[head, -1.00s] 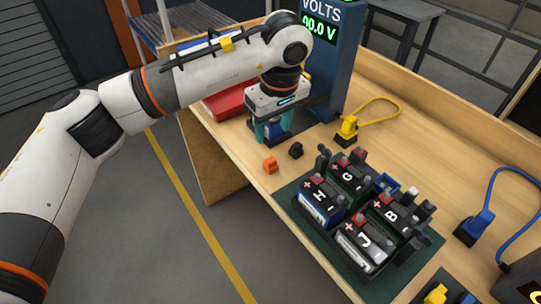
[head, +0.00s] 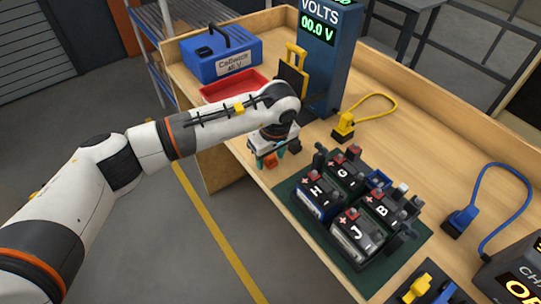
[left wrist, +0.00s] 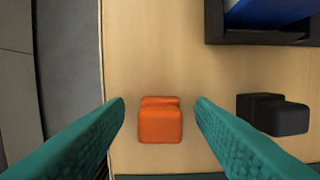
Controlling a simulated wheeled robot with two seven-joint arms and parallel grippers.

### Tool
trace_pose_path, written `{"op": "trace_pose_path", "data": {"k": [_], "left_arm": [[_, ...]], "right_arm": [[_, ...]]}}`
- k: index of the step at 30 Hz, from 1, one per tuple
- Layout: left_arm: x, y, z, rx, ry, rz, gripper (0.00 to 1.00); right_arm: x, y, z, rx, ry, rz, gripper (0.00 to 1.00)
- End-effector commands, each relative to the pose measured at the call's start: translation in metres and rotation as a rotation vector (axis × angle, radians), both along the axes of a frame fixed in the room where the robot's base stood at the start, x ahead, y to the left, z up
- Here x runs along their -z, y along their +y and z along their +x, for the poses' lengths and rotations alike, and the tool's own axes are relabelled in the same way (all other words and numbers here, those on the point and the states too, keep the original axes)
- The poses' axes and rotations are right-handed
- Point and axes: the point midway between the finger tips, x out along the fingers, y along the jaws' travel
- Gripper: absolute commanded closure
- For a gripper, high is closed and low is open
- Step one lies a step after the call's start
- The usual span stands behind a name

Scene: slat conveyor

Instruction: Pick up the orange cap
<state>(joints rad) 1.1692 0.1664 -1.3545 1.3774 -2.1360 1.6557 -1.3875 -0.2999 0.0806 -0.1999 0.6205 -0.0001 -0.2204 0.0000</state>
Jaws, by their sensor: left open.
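The orange cap (left wrist: 160,122) lies on the wooden table near its front edge. In the left wrist view it sits between the two teal fingers of my left gripper (left wrist: 160,112), with a gap on each side. In the head view the orange cap (head: 270,161) shows just at the fingertips of my left gripper (head: 270,158). The gripper is open and points down over the cap. My right gripper is not in view.
A black cap (left wrist: 273,114) lies just right of the gripper's right finger. A green mat (head: 290,187) with several lettered batteries is close by at the right. A red tray (head: 232,88) and a blue case (head: 222,55) stand behind.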

Motion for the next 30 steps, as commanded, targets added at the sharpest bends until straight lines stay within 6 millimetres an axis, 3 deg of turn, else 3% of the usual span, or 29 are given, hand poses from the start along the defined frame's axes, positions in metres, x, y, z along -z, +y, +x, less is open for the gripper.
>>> {"op": "trace_pose_path", "data": {"k": [4, 12, 22, 30], "left_arm": [[0.0, 0.0, 0.0, 0.0, 0.0, 0.0, 0.52], [0.0, 0.0, 0.0, 0.0, 0.001, -0.001, 0.96], [-0.005, -0.001, 0.0, -0.001, -0.001, -0.002, 0.97], [-0.054, 0.0, 0.001, 0.002, -0.005, -0.001, 0.97]], "right_arm": [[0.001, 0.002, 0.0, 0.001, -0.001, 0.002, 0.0], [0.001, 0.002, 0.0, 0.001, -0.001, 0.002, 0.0], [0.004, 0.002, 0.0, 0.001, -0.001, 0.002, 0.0], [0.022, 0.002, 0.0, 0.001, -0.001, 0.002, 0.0]]}}
